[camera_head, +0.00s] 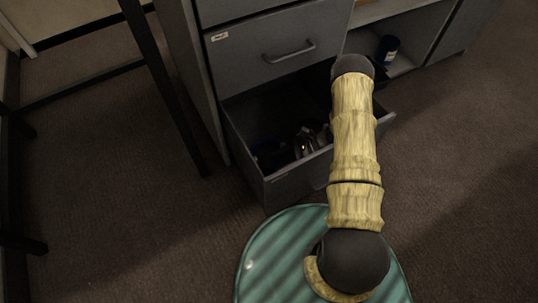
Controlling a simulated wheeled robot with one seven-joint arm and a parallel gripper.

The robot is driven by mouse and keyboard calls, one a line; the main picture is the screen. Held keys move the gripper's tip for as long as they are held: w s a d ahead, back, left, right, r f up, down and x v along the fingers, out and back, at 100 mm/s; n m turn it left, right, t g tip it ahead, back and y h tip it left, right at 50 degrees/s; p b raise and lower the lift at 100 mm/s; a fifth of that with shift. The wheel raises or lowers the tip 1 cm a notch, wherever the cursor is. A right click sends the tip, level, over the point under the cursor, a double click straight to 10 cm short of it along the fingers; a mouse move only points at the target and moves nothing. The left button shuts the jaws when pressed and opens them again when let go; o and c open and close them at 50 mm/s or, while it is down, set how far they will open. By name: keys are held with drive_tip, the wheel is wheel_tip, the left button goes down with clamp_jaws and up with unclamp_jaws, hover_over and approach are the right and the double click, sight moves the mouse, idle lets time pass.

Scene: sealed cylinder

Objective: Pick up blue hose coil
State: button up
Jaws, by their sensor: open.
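A dark blue round thing, which looks like the blue hose coil (268,155), lies in the open bottom drawer (292,184), near its front left. It is in deep shadow and its outline is hard to make out. My gripper (304,146) appears as a small grey metallic shape inside the drawer, just right of the blue thing. It is open, and nothing is seen between its jaws. Whether it touches the coil I cannot tell. My arm's wood-patterned links hide the drawer's right part and most of my wrist.
The grey cabinet (262,60) has a shut drawer with a handle above the open one. A dark blue cylinder (388,48) stands on an open shelf at the right. A dark table leg (165,85) stands left of the cabinet.

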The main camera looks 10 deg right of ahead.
drive_tip(key=x, duration=0.2)
drive_tip(key=shift+a+f+b, duration=0.2)
drive_tip(key=shift+a+b, duration=0.05)
drive_tip(key=shift+b, duration=0.15)
drive_tip(key=shift+s+a, duration=0.1)
drive_tip(key=shift+c, duration=0.3)
clamp_jaws()
